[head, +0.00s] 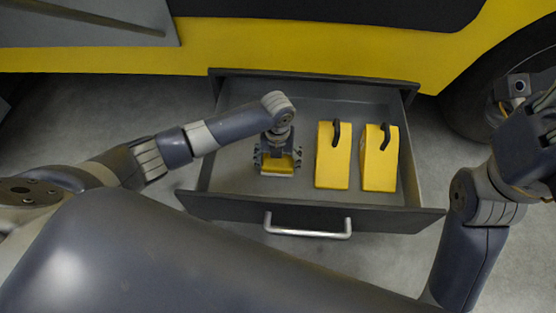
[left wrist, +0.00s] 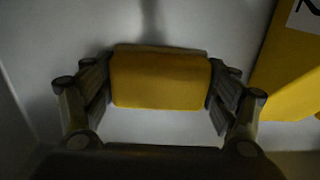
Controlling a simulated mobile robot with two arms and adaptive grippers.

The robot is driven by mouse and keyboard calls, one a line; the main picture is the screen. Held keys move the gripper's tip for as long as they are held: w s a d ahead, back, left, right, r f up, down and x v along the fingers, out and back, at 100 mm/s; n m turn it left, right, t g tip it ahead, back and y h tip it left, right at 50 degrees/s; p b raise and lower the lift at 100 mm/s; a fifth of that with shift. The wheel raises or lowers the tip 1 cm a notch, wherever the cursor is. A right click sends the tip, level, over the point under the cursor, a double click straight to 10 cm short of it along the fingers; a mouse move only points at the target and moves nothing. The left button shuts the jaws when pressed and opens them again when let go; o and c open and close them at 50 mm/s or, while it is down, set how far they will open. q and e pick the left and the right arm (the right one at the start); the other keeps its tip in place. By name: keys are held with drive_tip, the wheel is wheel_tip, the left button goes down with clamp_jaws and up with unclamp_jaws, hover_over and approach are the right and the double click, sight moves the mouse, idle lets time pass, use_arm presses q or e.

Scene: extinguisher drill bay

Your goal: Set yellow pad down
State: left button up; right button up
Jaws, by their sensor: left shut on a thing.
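The yellow pad (head: 279,164) is between the fingers of my left gripper (head: 277,158), inside the open drawer (head: 235,181) at its left part. In the left wrist view the fingers press on both sides of the pad (left wrist: 160,80), a block with a flat yellow face. The arm and gripper hide part of the pad in the head view. I cannot tell whether the pad touches the drawer floor. My right gripper (head: 535,105) is at the right edge of the head view, away from the drawer and partly cut off; its jaws are unclear.
Two yellow wedges with black handles, a nearer one (head: 332,165) and a farther-right one (head: 379,168), stand in the drawer right of my left gripper. The drawer has a silver handle (head: 308,234) in front. A dark wheel (head: 470,100) is at the right.

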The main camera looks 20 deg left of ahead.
use_arm(q)
drive_tip(key=o, duration=0.9)
drive_tip(key=shift+o, duration=0.2)
